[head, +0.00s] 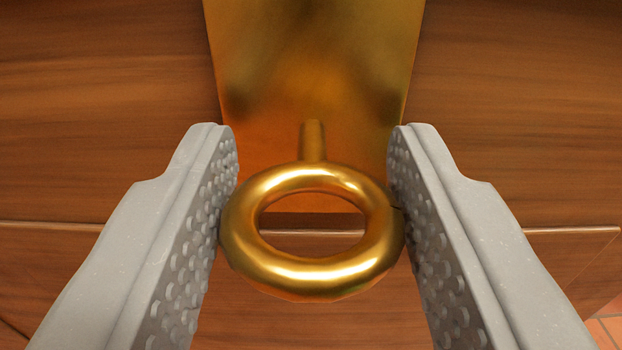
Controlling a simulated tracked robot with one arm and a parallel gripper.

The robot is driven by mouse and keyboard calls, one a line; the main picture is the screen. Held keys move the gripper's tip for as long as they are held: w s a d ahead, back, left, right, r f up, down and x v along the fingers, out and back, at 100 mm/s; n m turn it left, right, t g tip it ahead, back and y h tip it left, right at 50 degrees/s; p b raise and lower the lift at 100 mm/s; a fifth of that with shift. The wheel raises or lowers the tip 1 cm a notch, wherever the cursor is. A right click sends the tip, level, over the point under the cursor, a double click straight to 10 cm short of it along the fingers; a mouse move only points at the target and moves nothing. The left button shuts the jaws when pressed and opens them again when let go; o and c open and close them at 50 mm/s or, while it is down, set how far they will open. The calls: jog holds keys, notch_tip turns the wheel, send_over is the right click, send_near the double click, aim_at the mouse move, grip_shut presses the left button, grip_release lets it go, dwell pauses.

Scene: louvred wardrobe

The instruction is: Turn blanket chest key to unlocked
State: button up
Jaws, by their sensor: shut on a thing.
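A gold key with a ring-shaped bow (313,278) is close up in the middle of the head view. Its bow lies level, wider than tall in the picture, and its short shaft (313,141) runs away toward a brass plate (310,60). My gripper (312,165) is shut on the bow, with one grey finger against its left side and the other against its right. The plate is fixed on the brown wooden chest (110,95). The keyhole itself cannot be made out.
The wooden front spreads to both sides of the plate. A wooden edge (565,230) runs across below it. A bit of tiled floor (605,330) shows at the lower right corner.

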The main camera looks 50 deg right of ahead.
jog(key=shift+n, duration=0.3)
jog(key=n+p, duration=0.1)
jog(key=n, duration=0.2)
jog(key=shift+a+n, duration=0.15)
jog(key=shift+n, duration=0.25)
jog(key=n, duration=0.4)
jog(key=shift+w+f+n, duration=0.1)
jog(key=shift+n, duration=0.2)
jog(key=n, duration=0.4)
jog(key=shift+w+a+b, duration=0.1)
jog(key=shift+a+b, duration=0.05)
jog(key=shift+b, duration=0.15)
jog(key=n, duration=0.4)
jog(key=shift+f+n, duration=0.1)
jog(key=shift+n, duration=0.5)
jog(key=o, duration=1)
